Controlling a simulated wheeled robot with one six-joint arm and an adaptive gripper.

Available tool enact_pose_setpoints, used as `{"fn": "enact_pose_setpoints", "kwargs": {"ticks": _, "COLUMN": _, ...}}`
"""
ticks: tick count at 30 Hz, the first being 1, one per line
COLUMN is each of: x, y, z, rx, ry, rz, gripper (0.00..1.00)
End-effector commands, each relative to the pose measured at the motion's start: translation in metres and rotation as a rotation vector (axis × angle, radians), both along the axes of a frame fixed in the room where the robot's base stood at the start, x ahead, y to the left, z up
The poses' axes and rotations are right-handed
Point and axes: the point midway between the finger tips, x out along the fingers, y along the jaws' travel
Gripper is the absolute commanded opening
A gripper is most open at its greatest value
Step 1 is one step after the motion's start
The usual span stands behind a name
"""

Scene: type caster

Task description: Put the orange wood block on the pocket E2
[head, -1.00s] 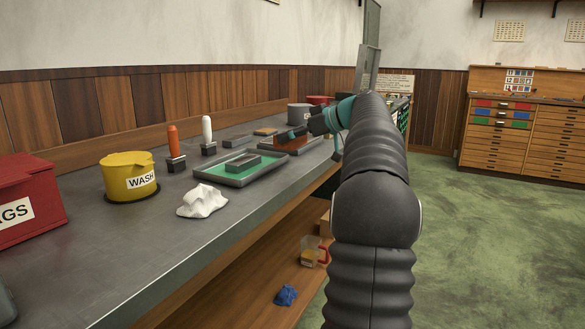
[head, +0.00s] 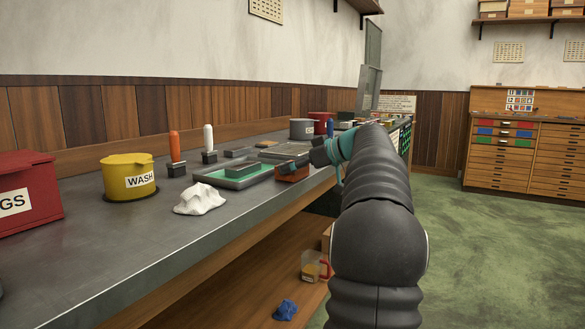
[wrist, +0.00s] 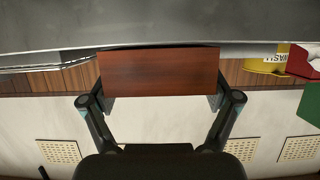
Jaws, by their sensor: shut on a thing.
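The orange wood block (head: 293,173) is a reddish-brown oblong. In the head view it shows at the bench's front edge, right of the green-lined tray; its height above the bench is unclear. My gripper (head: 312,160) is shut on it. In the wrist view the block (wrist: 160,72) lies level between the two fingers of my gripper (wrist: 162,100), one at each end. A small grid board (head: 520,100) stands on the drawer cabinet at the far right. No label E2 can be read, so I cannot tell which pocket it is.
The grey bench (head: 110,235) holds a yellow WASH tub (head: 128,178), a white cloth (head: 200,199), the green-lined tray (head: 240,182), a grey pot (head: 301,130) and a red container (head: 320,122). The drawer cabinet (head: 525,160) stands across open green floor (head: 470,250).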

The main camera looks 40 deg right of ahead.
Motion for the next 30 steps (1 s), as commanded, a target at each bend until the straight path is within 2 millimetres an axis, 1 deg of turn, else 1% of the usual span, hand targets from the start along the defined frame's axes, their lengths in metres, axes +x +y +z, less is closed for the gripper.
{"fn": "enact_pose_setpoints", "kwargs": {"ticks": 2, "x": 0.000, "y": 0.000, "z": -0.003, "rx": 0.000, "ry": 0.000, "rz": 0.000, "gripper": 0.50}}
{"fn": "enact_pose_setpoints", "kwargs": {"ticks": 3, "x": 0.000, "y": 0.000, "z": -0.004, "rx": 0.000, "ry": 0.000, "rz": 0.000, "gripper": 0.90}}
{"fn": "enact_pose_setpoints", "kwargs": {"ticks": 4, "x": 0.000, "y": 0.000, "z": -0.003, "rx": 0.000, "ry": 0.000, "rz": 0.000, "gripper": 0.98}}
{"fn": "enact_pose_setpoints", "kwargs": {"ticks": 5, "x": 0.000, "y": 0.000, "z": -0.003, "rx": 0.000, "ry": 0.000, "rz": 0.000, "gripper": 1.00}}
{"fn": "enact_pose_setpoints", "kwargs": {"ticks": 14, "x": 0.000, "y": 0.000, "z": -0.002, "rx": 0.000, "ry": 0.000, "rz": 0.001, "gripper": 1.00}}
{"fn": "enact_pose_setpoints", "kwargs": {"ticks": 18, "x": 0.000, "y": 0.000, "z": 0.004, "rx": 0.000, "ry": 0.000, "rz": 0.001, "gripper": 1.00}}
{"fn": "enact_pose_setpoints", "kwargs": {"ticks": 20, "x": -0.007, "y": -0.004, "z": 0.004, "rx": -0.001, "ry": 0.000, "rz": -0.002, "gripper": 1.00}}
{"fn": "enact_pose_setpoints", "kwargs": {"ticks": 23, "x": -0.021, "y": -0.010, "z": 0.010, "rx": 0.000, "ry": 0.000, "rz": -0.003, "gripper": 1.00}}
{"fn": "enact_pose_setpoints", "kwargs": {"ticks": 30, "x": -0.063, "y": -0.027, "z": 0.029, "rx": -0.001, "ry": -0.001, "rz": -0.004, "gripper": 1.00}}
